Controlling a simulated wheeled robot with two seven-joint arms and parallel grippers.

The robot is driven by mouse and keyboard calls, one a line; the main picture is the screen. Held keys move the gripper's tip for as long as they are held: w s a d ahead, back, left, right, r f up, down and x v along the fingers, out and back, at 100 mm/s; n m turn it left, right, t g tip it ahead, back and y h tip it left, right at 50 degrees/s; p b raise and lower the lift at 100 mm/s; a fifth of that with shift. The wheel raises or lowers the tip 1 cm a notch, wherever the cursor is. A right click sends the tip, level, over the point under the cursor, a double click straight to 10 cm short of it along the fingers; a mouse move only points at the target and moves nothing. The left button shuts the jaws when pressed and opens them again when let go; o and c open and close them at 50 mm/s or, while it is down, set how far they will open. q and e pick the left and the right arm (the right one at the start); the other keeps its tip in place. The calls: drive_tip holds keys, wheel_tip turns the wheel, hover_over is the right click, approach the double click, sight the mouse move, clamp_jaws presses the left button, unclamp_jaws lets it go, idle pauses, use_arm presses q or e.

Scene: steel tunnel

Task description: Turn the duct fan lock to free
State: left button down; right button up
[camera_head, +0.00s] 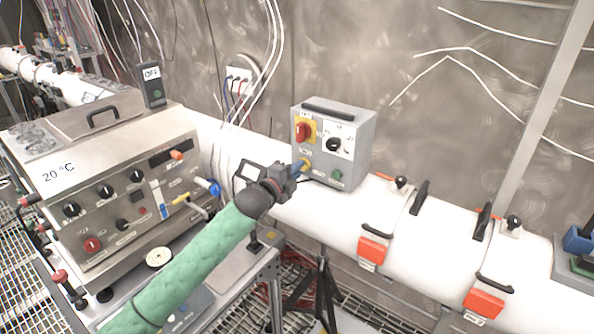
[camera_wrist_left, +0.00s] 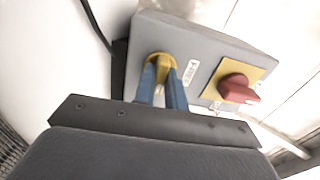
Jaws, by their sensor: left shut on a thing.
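The grey control box (camera_head: 345,150) stands on the white duct in the head view. On its front are a red rotary switch on a yellow plate (camera_head: 304,130), a black knob (camera_head: 334,145) and a green button (camera_head: 336,175). My left gripper (camera_head: 299,168) reaches the box's lower left front. In the left wrist view its blue fingers (camera_wrist_left: 162,88) are shut on a yellow lock knob (camera_wrist_left: 160,59), with a small label (camera_wrist_left: 190,71) beside it. The fingers hide part of the knob. The red switch (camera_wrist_left: 236,88) is beside it, untouched.
A steel water bath marked 20 °C (camera_head: 120,185) stands at left, near my green-sleeved left arm. The white duct (camera_head: 330,215) carries black handles and red latches (camera_head: 373,250) to the right. Cables (camera_head: 268,60) hang behind the box.

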use_arm(q)
drive_tip(key=shift+n, duration=0.3)
use_arm(e)
drive_tip(key=shift+w, duration=0.1)
use_arm(q)
drive_tip(key=n+b, duration=0.1)
drive_tip(key=n, duration=1.5)
drive_tip(key=shift+n, duration=0.4)
use_arm(e)
drive_tip(key=w, duration=0.2)
drive_tip(key=w+a, duration=0.1)
drive_tip(key=shift+r, duration=0.4)
use_arm(q)
drive_tip(key=shift+f+n, duration=0.1)
drive_tip(key=shift+n, duration=0.2)
use_arm(e)
drive_tip(key=shift+s+d+f, duration=0.15)
drive_tip(key=shift+s+d, duration=0.1)
drive_tip(key=shift+w+d, duration=0.1)
drive_tip(key=shift+w, duration=0.05)
use_arm(q)
drive_tip(key=c, duration=1.4)
unclamp_jaws()
drive_tip(key=shift+c, duration=0.2)
use_arm(e)
drive_tip(key=shift+w, duration=0.15)
